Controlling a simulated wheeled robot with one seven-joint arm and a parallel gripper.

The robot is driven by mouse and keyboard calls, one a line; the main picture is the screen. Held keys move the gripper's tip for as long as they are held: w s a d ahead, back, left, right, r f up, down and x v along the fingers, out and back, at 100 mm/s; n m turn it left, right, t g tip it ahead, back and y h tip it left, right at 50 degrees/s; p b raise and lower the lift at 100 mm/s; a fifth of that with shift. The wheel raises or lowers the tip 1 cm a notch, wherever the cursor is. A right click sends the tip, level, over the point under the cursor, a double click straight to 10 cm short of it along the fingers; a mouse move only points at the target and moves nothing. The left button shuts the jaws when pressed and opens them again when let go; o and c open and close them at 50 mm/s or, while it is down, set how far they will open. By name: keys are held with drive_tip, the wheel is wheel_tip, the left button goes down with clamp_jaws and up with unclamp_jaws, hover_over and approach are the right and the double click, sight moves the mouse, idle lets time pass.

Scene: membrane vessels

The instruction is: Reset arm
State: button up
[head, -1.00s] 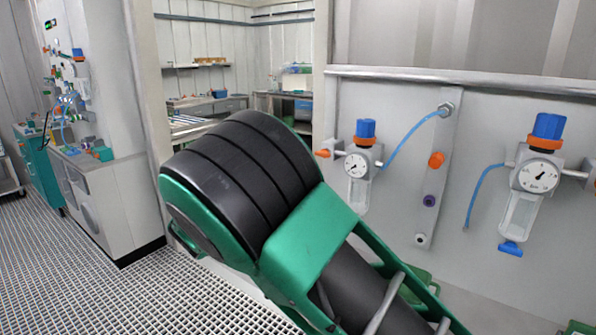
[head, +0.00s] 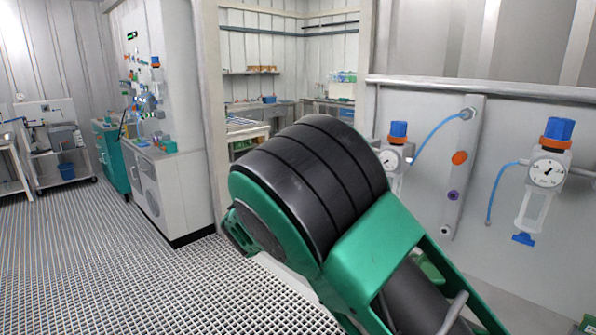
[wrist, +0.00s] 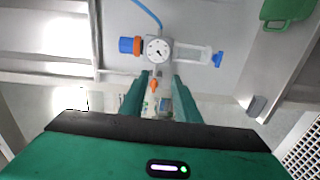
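My gripper (wrist: 160,90) shows in the wrist view as two green fingers standing apart, with nothing held between them. Past the fingertips is a pressure regulator with a round gauge (wrist: 158,50), a blue-and-orange knob and a clear bowl. Its orange fitting (wrist: 154,85) appears in the gap between the fingers, and I cannot tell the distance. In the head view my green and black arm is bent across the middle and hides part of the wall. The gripper itself cannot be made out there.
In the head view, two regulators hang on the right wall panel, the nearer with a gauge (head: 546,172). A white cabinet (head: 185,195) stands left of the arm, with a trolley (head: 58,150) farther left. The grated floor (head: 130,260) is open at front left.

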drive_tip(key=s+d+f+m+g+y, duration=0.1)
drive_tip(key=s+d+f+m+g, duration=0.25)
drive_tip(key=d, duration=0.65)
drive_tip(key=s+d+f+m+g+y, duration=0.25)
drive_tip(key=s+d, duration=0.25)
drive_tip(key=d, duration=0.4)
drive_tip(key=s+d+f+m+g+y, duration=0.1)
drive_tip(key=s+d+f+m+g, duration=0.2)
drive_tip(key=d, duration=0.7)
drive_tip(key=s+d+f+m+g+y, duration=0.1)
drive_tip(key=s+d+m+g+y, duration=0.1)
drive_tip(key=s, duration=0.7)
drive_tip(key=s+d+f+m+g+y, duration=0.1)
drive_tip(key=s+d+f+y, duration=0.15)
drive_tip(key=s, duration=0.75)
drive_tip(key=s+a+m+y, duration=0.1)
drive_tip(key=s+a+y, duration=0.1)
drive_tip(key=s, duration=0.6)
drive_tip(key=s+a+m+y, duration=0.1)
drive_tip(key=s+a, duration=0.3)
drive_tip(key=s, duration=0.4)
drive_tip(key=shift+a+f+m+g+y, duration=0.2)
drive_tip(key=shift+m+g+y, duration=0.15)
drive_tip(key=shift+m, duration=0.25)
drive_tip(key=shift+d, duration=0.1)
